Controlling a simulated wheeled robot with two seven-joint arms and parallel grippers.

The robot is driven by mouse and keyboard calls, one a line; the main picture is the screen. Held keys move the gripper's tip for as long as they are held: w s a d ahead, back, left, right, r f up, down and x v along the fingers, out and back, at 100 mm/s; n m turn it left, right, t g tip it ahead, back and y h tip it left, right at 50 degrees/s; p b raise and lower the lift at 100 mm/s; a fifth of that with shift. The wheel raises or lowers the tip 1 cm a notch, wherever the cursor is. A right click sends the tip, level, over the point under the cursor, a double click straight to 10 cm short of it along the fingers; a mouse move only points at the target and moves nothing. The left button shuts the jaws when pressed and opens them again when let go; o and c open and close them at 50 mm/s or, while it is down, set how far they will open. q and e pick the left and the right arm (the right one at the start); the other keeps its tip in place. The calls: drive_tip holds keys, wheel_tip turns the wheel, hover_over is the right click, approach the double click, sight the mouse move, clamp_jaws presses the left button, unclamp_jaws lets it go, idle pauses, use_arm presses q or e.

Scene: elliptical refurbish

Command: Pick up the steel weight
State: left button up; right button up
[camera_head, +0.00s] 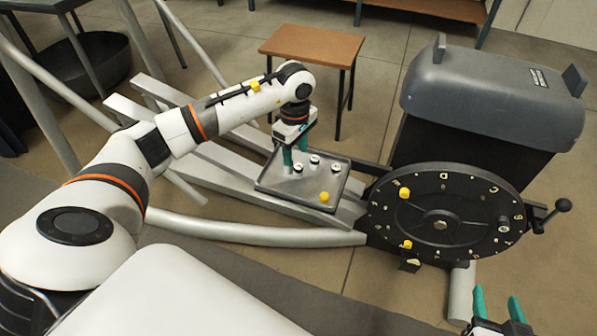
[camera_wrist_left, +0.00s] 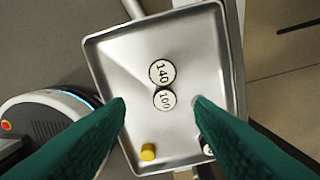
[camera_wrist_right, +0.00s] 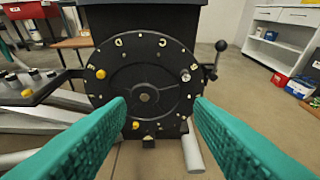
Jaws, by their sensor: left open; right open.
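Steel weights with white numbered tops stand on a metal tray (camera_head: 272,183). In the left wrist view, the weight marked 140 (camera_wrist_left: 162,72) and the weight marked 100 (camera_wrist_left: 165,99) sit close together on the tray (camera_wrist_left: 115,65). Another white-topped weight (camera_wrist_left: 208,148) is partly hidden by the right-hand finger. My left gripper (camera_head: 295,158) is open and points down over the tray; its fingertips (camera_wrist_left: 160,103) appear on either side of the 100 weight, with nothing held. My right gripper (camera_head: 497,300) is open and empty, in front of the black disc.
A yellow weight (camera_head: 324,197) is near the tray's front edge. The black lettered disc (camera_head: 455,190) carries yellow weights (camera_head: 404,193) and a steel weight (camera_head: 504,228). A crank (camera_head: 562,206) juts out at its right. A grey-lidded box (camera_head: 490,95) stands behind; a wooden stool (camera_head: 312,43) stands beyond the tray.

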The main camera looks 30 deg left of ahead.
sight(298, 166)
use_arm(q)
drive_tip(key=f, duration=0.1)
drive_tip(key=f+b, duration=0.1)
drive_tip(key=f, duration=0.2)
drive_tip(key=shift+w+d+f, duration=0.25)
drive_tip(key=shift+f, duration=0.2)
clamp_jaws()
use_arm(e)
wheel_tip(298, 166, up, 6)
drive_tip(key=w+a+t+y, duration=0.1)
drive_tip(key=t, duration=0.3)
drive_tip(key=shift+w+a+t, duration=0.2)
drive_tip(key=shift+w+t, duration=0.1)
drive_tip(key=shift+w, duration=0.1)
